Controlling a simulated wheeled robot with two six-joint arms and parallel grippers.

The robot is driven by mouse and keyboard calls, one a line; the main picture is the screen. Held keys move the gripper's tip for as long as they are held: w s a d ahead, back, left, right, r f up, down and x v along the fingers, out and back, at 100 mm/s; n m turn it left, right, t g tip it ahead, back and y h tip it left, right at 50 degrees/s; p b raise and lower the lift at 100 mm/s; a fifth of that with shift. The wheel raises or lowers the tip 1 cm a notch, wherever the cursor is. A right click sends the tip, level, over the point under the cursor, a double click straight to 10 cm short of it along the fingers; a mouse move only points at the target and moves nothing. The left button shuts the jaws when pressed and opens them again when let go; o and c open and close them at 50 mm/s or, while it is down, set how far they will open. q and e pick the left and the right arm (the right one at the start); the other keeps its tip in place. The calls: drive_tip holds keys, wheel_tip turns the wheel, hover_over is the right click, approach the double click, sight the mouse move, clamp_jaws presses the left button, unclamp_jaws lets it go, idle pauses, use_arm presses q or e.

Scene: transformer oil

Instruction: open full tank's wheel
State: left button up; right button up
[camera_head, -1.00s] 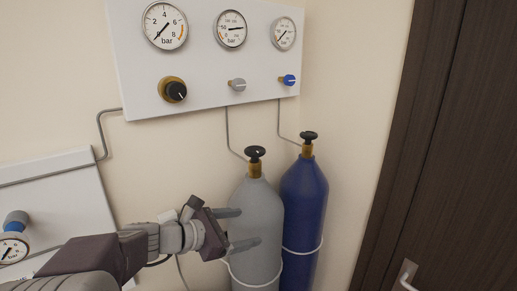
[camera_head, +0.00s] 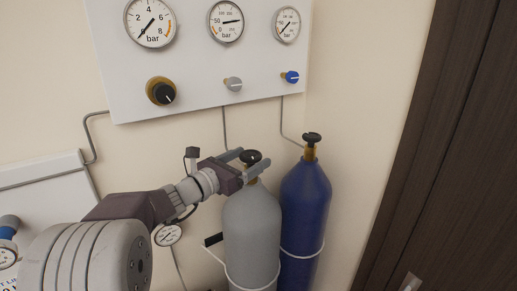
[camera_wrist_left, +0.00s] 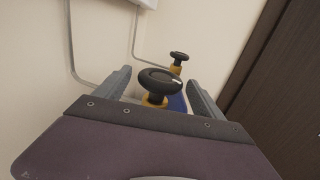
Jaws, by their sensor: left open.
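The grey tank (camera_head: 252,226) stands upright with a black wheel (camera_head: 251,157) on a brass valve at its top. The blue tank (camera_head: 305,200) stands to its right, with its own black wheel (camera_head: 312,138). My left gripper (camera_head: 255,163) is open at the grey tank's wheel, with its fingers on either side of it. In the left wrist view the grey tank's wheel (camera_wrist_left: 158,80) sits between the two open fingers, with a gap to each. The blue tank's wheel (camera_wrist_left: 179,57) shows farther back. My right gripper is not in view.
Thin pipes run down to the tanks. A dark door (camera_head: 455,170) is at the right.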

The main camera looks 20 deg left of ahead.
sight(255, 153)
use_arm(q)
drive_tip(key=p+x, duration=0.1)
drive_tip(key=x, duration=0.3)
drive_tip(key=shift+w+d+f, duration=0.1)
drive_tip(key=shift+w+d, duration=0.05)
drive_tip(key=shift+w, duration=0.2)
drive_tip(key=shift+s, duration=0.2)
drive_tip(key=c, duration=1.4)
drive_tip(key=shift+o, duration=0.2)
drive_tip(key=n+y+b, duration=0.1)
drive_tip(key=b, duration=0.2)
drive_tip(key=n+t+y+b, duration=0.1)
drive_tip(key=y+b, duration=0.1)
drive_tip(key=b, duration=0.2)
drive_tip(key=a+n+y+b, duration=0.1)
drive_tip(key=y+b, duration=0.1)
drive_tip(key=b, duration=0.2)
drive_tip(key=shift+f, duration=0.3)
drive_tip(key=shift+w+a+r+n+t+y+b, duration=0.1)
drive_tip(key=shift+r+n+t+y+b, duration=0.2)
drive_tip(key=shift+n+y, duration=0.1)
